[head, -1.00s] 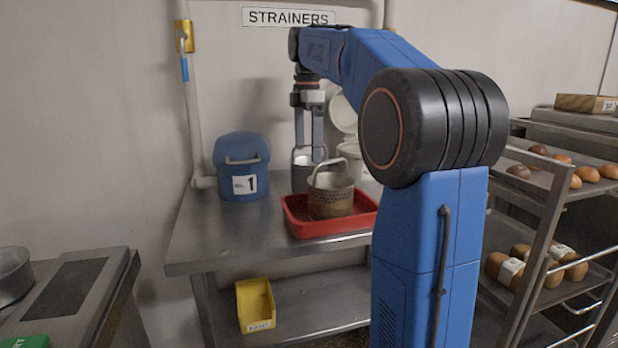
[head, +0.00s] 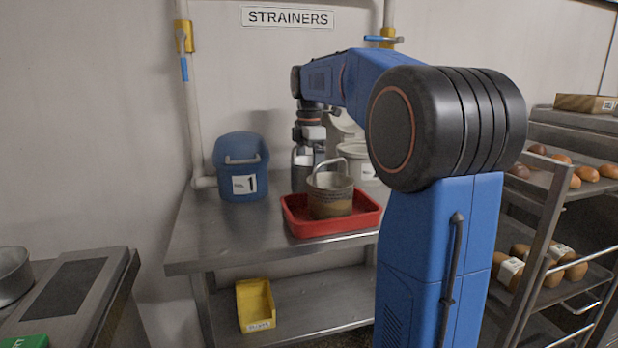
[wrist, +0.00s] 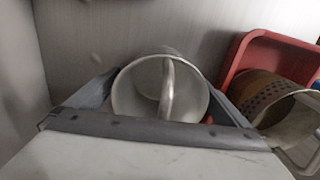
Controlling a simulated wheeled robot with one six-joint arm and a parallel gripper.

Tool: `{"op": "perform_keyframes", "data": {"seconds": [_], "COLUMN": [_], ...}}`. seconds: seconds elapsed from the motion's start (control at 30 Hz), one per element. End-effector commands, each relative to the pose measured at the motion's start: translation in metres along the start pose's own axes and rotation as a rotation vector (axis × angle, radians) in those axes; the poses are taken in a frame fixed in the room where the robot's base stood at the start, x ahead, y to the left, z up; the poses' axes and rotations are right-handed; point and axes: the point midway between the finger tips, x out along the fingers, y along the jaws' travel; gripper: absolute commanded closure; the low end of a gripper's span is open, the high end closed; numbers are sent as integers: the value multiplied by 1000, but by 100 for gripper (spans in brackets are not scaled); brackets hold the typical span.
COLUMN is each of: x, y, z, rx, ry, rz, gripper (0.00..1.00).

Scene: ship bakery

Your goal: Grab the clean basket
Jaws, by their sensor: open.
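A plain grey metal basket (head: 299,176) with a raised loop handle stands on the steel table behind the red tray (head: 291,216). A second basket (head: 331,199), with brown staining and perforated sides, sits in the red tray. My gripper (head: 309,152) points down at the plain basket, and its fingers are partly hidden behind the handle and rims. In the wrist view, the plain basket (wrist: 191,92) and its handle lie between the two open fingers (wrist: 160,100). I cannot tell whether either finger touches it. The stained basket (wrist: 262,92) is to the right in its tray.
A blue bin marked 1 (head: 241,186) stands left of the baskets, and a pale bin (head: 357,156) stands behind right. A wall is close behind. A bread rack (head: 545,215) is at right. The table's front left is clear. A yellow bin (head: 255,303) is on the lower shelf.

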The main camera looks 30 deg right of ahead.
Motion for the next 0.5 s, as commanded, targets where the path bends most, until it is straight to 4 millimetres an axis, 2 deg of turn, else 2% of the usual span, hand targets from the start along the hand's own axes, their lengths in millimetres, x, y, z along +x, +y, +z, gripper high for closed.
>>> {"op": "perform_keyframes", "data": {"seconds": [0.1, 0.3, 0.5], "x": [0, 0, -1], "y": [0, 0, 0], "z": [0, 0, 0], "rx": [0, 0, 0], "ry": [0, 0, 0], "rz": [0, 0, 0], "gripper": [0, 47, 47]}}
